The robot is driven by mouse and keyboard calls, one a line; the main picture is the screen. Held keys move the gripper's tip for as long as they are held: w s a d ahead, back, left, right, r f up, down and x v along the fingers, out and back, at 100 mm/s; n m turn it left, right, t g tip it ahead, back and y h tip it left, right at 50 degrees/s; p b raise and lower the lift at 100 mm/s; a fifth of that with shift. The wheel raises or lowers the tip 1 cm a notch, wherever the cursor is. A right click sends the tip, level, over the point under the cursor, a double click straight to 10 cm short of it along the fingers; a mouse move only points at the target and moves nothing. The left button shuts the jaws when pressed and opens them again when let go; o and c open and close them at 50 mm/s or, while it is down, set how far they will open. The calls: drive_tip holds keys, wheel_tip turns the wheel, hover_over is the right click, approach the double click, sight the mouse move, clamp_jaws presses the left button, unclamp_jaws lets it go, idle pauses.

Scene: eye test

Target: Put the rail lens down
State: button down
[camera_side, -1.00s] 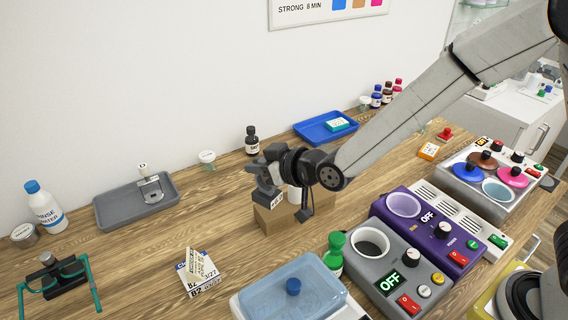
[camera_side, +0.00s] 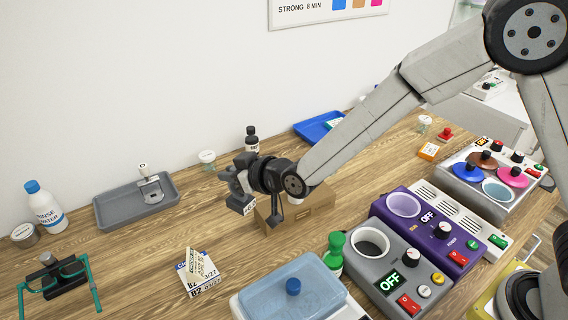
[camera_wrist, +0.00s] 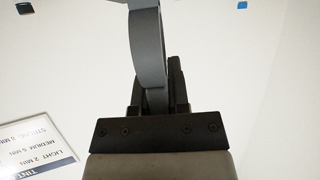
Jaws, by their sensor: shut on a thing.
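My gripper (camera_side: 236,186) is at the end of my arm, left of a brown box, above the wooden bench. It is shut on a small dark grey thing with a white label, which I take to be the rail lens (camera_side: 243,204); its outline is hard to make out. In the wrist view a grey curved piece (camera_wrist: 148,55) stands up between the dark jaws (camera_wrist: 160,98), seen nearly edge-on. I cannot tell whether the held thing touches anything.
The brown box (camera_side: 320,205) stands just right of my gripper. A grey tray (camera_side: 115,211) with a small fixture (camera_side: 151,187) lies left. Bare wood lies between tray and box.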

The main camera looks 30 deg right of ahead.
drive_tip(key=w+a+f, duration=0.3)
drive_tip(key=w+f, duration=0.4)
drive_tip(key=shift+w+a, duration=0.15)
drive_tip(key=shift+w, duration=0.25)
drive_tip(key=shift+w+a+f, duration=0.1)
drive_tip(key=shift+w+f, duration=0.05)
drive_tip(key=shift+f, duration=0.8)
drive_tip(key=shift+w+f, duration=0.1)
drive_tip(key=shift+f, duration=0.8)
drive_tip(key=shift+f, duration=0.15)
drive_tip(key=c, duration=0.6)
unclamp_jaws()
